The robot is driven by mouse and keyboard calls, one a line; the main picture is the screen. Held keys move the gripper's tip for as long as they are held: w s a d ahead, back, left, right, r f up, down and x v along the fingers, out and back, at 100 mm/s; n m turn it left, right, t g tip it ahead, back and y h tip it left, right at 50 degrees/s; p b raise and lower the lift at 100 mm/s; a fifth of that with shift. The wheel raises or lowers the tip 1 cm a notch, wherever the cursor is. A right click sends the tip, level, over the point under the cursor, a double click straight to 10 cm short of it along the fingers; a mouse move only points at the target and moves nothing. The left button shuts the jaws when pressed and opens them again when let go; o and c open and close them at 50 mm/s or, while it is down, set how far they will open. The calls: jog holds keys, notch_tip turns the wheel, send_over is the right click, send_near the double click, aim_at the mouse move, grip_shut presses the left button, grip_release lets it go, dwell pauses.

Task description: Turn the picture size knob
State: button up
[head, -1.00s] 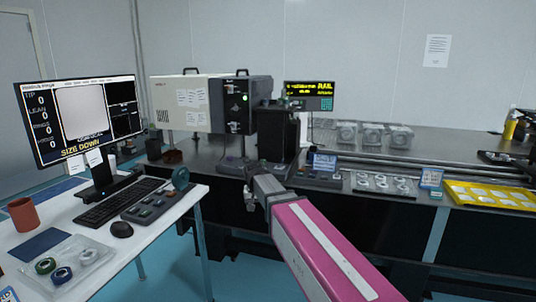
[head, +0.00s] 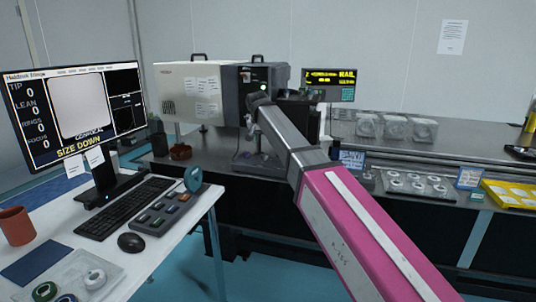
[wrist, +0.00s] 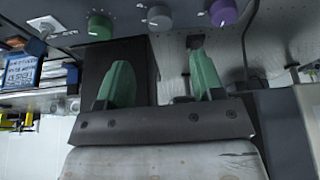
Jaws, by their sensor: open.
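In the wrist view, three round knobs stand in a row along the top: green (wrist: 100,26), pale grey (wrist: 160,17) and purple (wrist: 223,12). Their labels are too small to read, so I cannot tell which is picture size. My gripper (wrist: 160,75) is open and empty. Its two green fingers are apart, below the knobs in the picture, with the grey knob above the gap; neither finger touches a knob. In the head view my fingers are hidden at the arm's far end. The monitor (head: 83,105) at left reads "SIZE DOWN", with zeros beside its labels.
A white desk (head: 185,225) at left holds a keyboard (head: 125,205), mouse (head: 131,242) and button box (head: 165,210). On the dark bench stand a beige-and-black instrument (head: 190,95), a rail display (head: 330,85), clear boxes (head: 395,128) and a yellow tray (head: 510,195).

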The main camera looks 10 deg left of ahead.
aim_at(265, 154)
jog(key=x, duration=0.9)
jog(key=c, duration=0.9)
